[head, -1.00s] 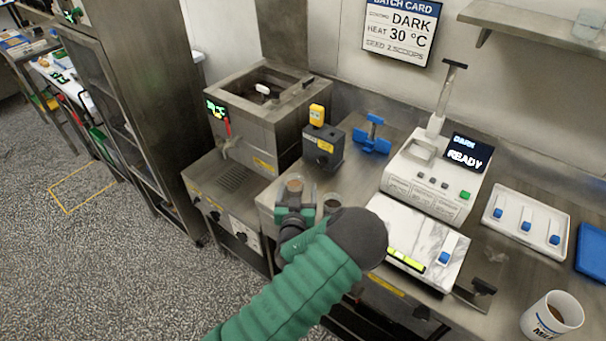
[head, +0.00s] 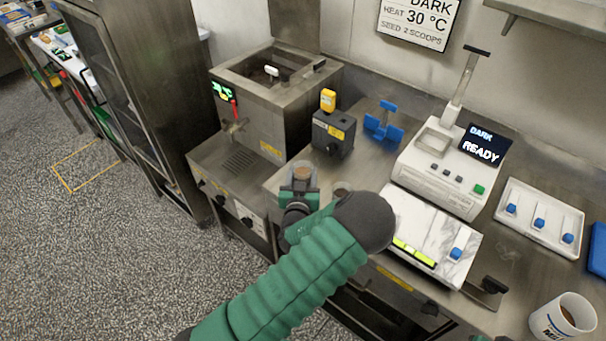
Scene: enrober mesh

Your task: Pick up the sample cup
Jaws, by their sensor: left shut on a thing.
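The sample cup (head: 303,171) is a small clear cup with brown content, at the counter's front edge in the head view. My left gripper (head: 299,184) is shut on this cup, its jaws around the lower part. The cup looks upright; whether its base touches the counter is hidden by the gripper. A second small cup (head: 341,187) with dark content stands just to the right, partly behind my green left arm.
A steel tank with a tap (head: 265,115) stands behind to the left. A dark box with a yellow top (head: 333,135) and a blue holder (head: 383,127) stand behind the cups. The white machine (head: 440,170) is on the right, with a mug (head: 563,318) at lower right.

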